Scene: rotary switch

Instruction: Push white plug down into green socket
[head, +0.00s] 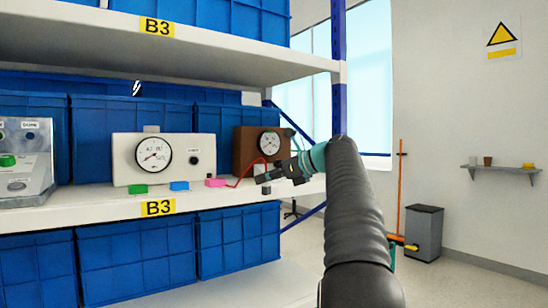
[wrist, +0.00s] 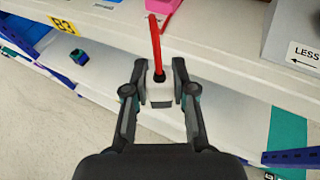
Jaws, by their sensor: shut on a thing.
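A white plug (wrist: 160,96) with a red cable is between the fingers of my gripper (wrist: 157,78) in the wrist view. The fingers are shut on its sides. In the head view my gripper (head: 266,178) is at the shelf's front edge, right of the colored blocks. The plug is small and partly hidden by the fingers there. The green socket (head: 137,189) is a small block on the shelf, in front of the white meter box, well left of my gripper. The plug is apart from it.
A blue block (head: 179,186) and a pink block (head: 215,182) sit between the green socket and my gripper. The red cable (head: 246,175) runs near the pink block. A white meter box (head: 130,171) and brown meter box (head: 245,148) stand behind. The upper shelf (head: 200,58) is overhead.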

